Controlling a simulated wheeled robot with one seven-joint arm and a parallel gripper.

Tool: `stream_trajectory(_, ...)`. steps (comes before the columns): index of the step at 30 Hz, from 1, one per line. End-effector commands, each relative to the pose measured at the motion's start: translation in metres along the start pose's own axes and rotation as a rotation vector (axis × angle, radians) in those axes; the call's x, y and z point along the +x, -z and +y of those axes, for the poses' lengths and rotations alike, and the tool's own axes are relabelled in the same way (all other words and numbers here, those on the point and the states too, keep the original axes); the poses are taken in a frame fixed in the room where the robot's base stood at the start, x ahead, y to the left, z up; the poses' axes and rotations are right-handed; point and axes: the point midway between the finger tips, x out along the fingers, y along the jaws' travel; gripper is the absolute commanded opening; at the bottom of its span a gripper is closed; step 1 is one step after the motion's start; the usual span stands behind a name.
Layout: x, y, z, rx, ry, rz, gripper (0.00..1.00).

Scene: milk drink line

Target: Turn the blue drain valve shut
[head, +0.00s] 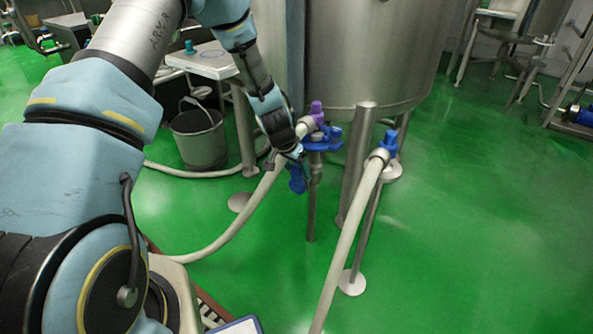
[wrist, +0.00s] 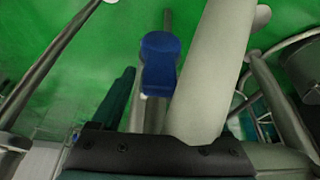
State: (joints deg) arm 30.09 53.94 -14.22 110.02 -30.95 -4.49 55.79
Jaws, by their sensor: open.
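A blue paddle-shaped valve handle (head: 297,181) hangs below my gripper (head: 292,152) in the head view, in front of the steel tank. In the wrist view the blue handle (wrist: 160,62) is ahead of the jaws, left of a thick pale hose. A blue fitting (head: 324,143) sits just right of my gripper, on a thin steel stand. My gripper is open and close to the handle; I cannot tell whether it touches it. One dark finger shows left of the handle in the wrist view; the other seems hidden by the hose.
A pale hose (head: 235,232) runs from a purple-capped fitting (head: 316,108) past my gripper. A second hose (head: 345,245) rises to another blue-capped fitting (head: 390,140) at the right. The steel tank (head: 365,55) and its legs stand behind. A grey bucket (head: 199,138) stands left. Green floor is clear at right.

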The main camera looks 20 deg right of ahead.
Motion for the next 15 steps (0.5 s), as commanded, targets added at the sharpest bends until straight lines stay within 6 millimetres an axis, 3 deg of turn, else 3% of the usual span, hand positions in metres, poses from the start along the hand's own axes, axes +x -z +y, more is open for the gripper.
stream_trajectory(12, 0.0086, -0.0001, 0.0002, 0.001, 0.0, 0.0, 0.78)
stream_trajectory(15, 0.0085, -0.0001, 0.0001, 0.0, 0.0, 0.0, 0.66)
